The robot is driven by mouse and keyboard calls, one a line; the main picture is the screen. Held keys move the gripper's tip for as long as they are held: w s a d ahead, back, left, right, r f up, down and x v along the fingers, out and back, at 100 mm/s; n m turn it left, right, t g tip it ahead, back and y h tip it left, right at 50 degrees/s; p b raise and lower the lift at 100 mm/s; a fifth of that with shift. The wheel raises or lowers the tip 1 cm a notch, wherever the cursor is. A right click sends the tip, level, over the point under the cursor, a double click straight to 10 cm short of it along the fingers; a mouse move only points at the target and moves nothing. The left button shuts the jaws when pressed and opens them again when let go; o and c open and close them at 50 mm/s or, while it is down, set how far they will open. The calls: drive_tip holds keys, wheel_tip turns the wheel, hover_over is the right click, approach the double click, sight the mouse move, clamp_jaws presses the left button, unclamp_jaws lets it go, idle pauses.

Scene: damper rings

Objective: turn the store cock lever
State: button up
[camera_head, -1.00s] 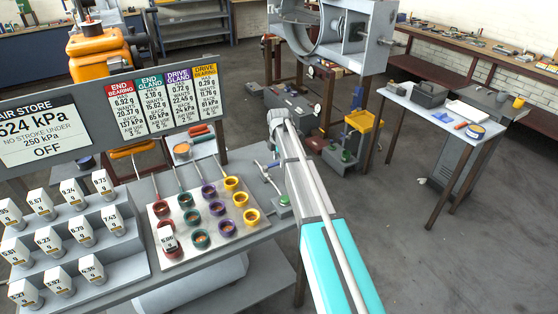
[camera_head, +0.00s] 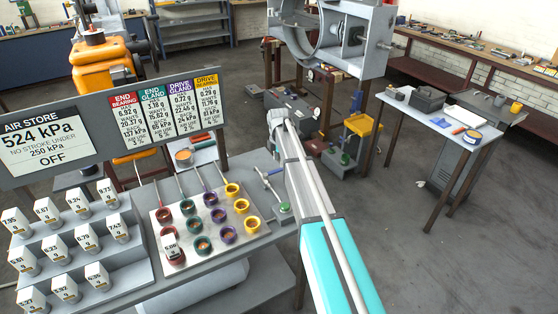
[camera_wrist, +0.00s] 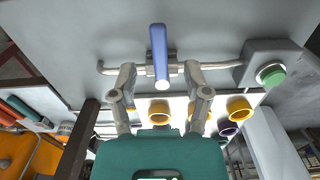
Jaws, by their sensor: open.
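The store cock lever (camera_wrist: 159,48) is a blue bar in the wrist view. It stands out from a grey pipe (camera_wrist: 215,66) that runs across a pale surface. My gripper (camera_wrist: 160,75) is open, with one finger on each side of the lever's near end. The lever lies between the fingertips in the picture; I cannot tell whether either finger touches it. In the head view my arm hides much of this area, and the fingers do not show clearly. The air store sign (camera_head: 45,135) reads 524 kPa and OFF.
A green button (camera_wrist: 271,74) on a grey box sits right of the lever. A plate (camera_head: 165,228) of coloured ring cups and stepped stands (camera_head: 130,262) with labelled weights are on the bench to the left. A side table (camera_head: 440,112) stands at the right, with open floor before it.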

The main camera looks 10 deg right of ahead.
drive_tip(key=shift+r+p, duration=0.85)
drive_tip(key=shift+r, duration=0.3)
drive_tip(key=shift+s, duration=0.15)
drive_tip(key=s+m, duration=0.3)
drive_tip(key=s, duration=0.3)
drive_tip(key=s+m, duration=0.4)
drive_tip(key=s, duration=0.2)
drive_tip(key=s+m, duration=0.3)
drive_tip(key=s, duration=0.2)
drive_tip(key=shift+s+a+m, duration=0.15)
drive_tip(key=shift+s+m, duration=0.25)
drive_tip(key=s+m, duration=1)
drive_tip(key=s, duration=0.5)
drive_tip(key=shift+s+m, duration=0.3)
drive_tip(key=shift+s, duration=0.1)
